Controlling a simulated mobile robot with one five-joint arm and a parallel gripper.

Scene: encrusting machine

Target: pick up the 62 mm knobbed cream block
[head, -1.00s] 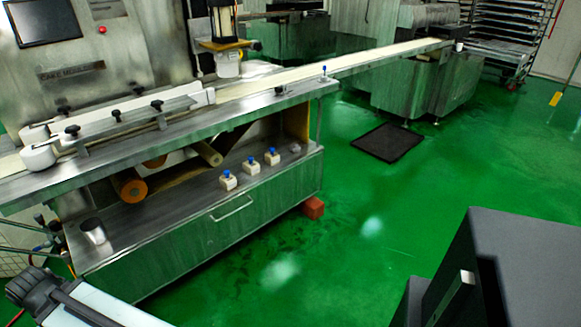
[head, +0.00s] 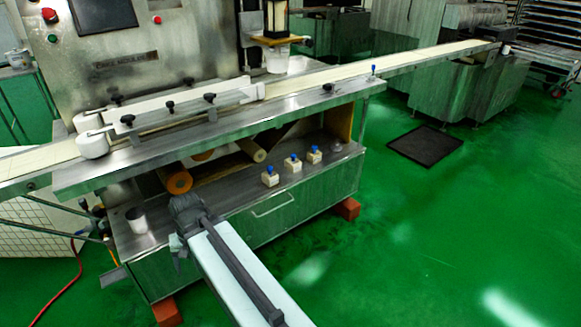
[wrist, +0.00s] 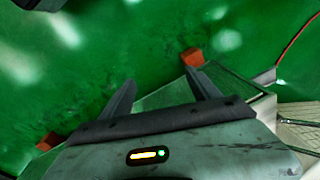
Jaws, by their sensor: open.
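Three cream blocks with blue knobs stand upright in a slanting row on the machine's lower steel shelf in the head view: a left one (head: 270,179), a middle one (head: 293,165) and a right one (head: 314,156). They look alike in size, so I cannot tell which is the 62 mm one. My gripper (head: 184,208) is in front of the shelf, left of the blocks and apart from them. In the wrist view my gripper (wrist: 160,78) is open, with nothing between its two dark fingers. No block shows in the wrist view.
Orange-ended rollers (head: 178,182) hang behind the shelf, under the conveyor deck (head: 210,137). A small clear dome (head: 337,146) is right of the blocks. Green floor (head: 400,230) is open at right.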

